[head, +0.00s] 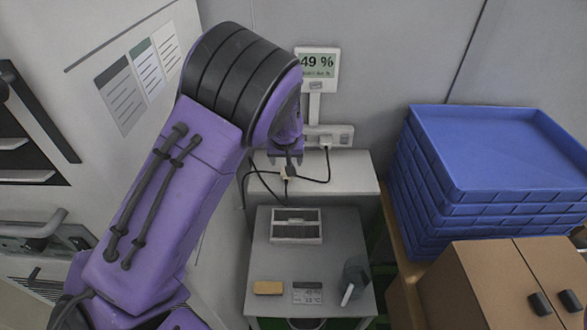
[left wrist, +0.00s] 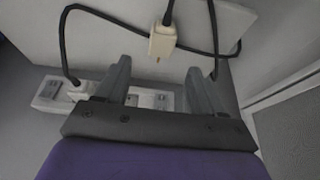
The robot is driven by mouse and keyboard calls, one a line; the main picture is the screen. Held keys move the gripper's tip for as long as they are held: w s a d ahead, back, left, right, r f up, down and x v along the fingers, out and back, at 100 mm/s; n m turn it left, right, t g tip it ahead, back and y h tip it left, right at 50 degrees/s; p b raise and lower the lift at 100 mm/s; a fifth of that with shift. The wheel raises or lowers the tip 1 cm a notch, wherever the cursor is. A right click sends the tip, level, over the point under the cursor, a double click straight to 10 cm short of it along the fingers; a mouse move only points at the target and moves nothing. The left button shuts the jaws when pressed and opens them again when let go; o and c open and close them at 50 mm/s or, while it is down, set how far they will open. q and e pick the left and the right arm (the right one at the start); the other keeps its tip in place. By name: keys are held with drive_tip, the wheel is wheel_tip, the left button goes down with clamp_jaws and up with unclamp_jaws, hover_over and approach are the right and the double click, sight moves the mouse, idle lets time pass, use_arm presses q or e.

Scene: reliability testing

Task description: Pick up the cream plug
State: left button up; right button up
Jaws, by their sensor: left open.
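The cream plug (left wrist: 163,42) hangs on a dark cable in the left wrist view, ahead of the open fingers and roughly midway between them. Its prong end points toward the gripper. In the head view the plug (head: 285,173) shows just below the fingertips, small and partly hard to make out. My left gripper (head: 287,155) is open and empty, and its two fingers also show in the left wrist view (left wrist: 160,80). A white socket strip (head: 335,135) is on the wall behind; in the wrist view it lies beneath the fingers (left wrist: 50,92). My right gripper is not in view.
A display reading 49 % (head: 317,65) stands above the strip. Below is a grey table (head: 335,255) with a vented box (head: 296,226), a tan block (head: 268,288) and a small display (head: 307,292). Blue trays (head: 500,150) and a brown cabinet (head: 480,285) stand right.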

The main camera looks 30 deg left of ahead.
sight(285, 175)
use_arm(q)
drive_tip(key=shift+s+a+f, duration=0.15)
drive_tip(key=shift+a+f, duration=0.1)
drive_tip(key=shift+f, duration=0.2)
drive_tip(key=shift+s+a+f, duration=0.15)
drive_tip(key=shift+s+f, duration=0.05)
drive_tip(key=shift+s, duration=0.05)
drive_tip(key=shift+d+p+x, duration=0.25)
drive_tip(key=shift+p+x, duration=0.95)
drive_tip(key=shift+p, duration=0.05)
drive_tip(key=x, duration=0.3)
drive_tip(key=shift+w+d+f, duration=0.2)
drive_tip(key=shift+w+f, duration=0.15)
drive_tip(key=shift+w, duration=0.05)
drive_tip(key=shift+s+r, duration=0.2)
drive_tip(key=shift+s, duration=0.05)
drive_tip(key=shift+c, duration=0.3)
drive_tip(key=c, duration=1.1)
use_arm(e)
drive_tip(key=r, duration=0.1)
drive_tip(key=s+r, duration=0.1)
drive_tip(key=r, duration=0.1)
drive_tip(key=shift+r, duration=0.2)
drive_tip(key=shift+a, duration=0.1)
